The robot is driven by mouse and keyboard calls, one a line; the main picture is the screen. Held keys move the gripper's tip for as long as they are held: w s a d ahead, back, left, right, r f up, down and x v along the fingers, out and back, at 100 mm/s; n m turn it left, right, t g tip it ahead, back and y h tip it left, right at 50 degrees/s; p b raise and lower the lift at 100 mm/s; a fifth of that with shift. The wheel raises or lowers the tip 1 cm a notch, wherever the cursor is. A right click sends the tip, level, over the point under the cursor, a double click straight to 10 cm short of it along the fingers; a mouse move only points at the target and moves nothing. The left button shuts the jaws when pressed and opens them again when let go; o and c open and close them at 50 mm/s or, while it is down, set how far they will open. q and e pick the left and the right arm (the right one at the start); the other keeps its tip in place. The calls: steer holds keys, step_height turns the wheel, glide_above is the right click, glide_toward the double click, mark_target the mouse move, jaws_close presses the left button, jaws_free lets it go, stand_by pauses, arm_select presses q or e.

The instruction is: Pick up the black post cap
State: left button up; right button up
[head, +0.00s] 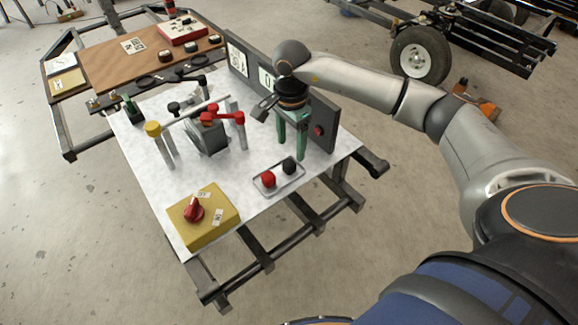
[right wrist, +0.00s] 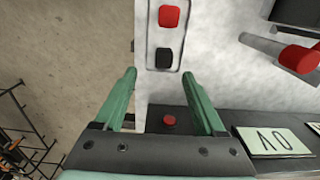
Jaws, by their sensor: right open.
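The black post cap (head: 289,165) sits beside a red cap (head: 269,179) in a small shallow tray (head: 286,180) near the table's right side. In the right wrist view the black cap (right wrist: 163,57) shows just beyond my fingertips, with the red cap (right wrist: 169,16) farther out. My right gripper (head: 291,149) points down, its green fingers spread and empty, above and behind the tray. It also shows in the right wrist view (right wrist: 158,76), the black cap lined up between the fingers and apart from them. My left gripper is not in view.
A dark upright panel (head: 325,122) with a red button stands close behind my right gripper. A grey block with red-handled posts (head: 222,117) stands left of it. The white tabletop is clear around the tray.

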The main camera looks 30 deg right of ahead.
mark_target(289, 163)
steer(key=f, duration=0.6)
steer(key=shift+w+f+b, duration=0.25)
steer(key=shift+w+b, duration=0.1)
steer(key=shift+b, duration=0.05)
steer(key=shift+a, duration=0.1)
steer(key=shift+c, duration=0.2)
steer(key=shift+r, duration=0.1)
jaws_close()
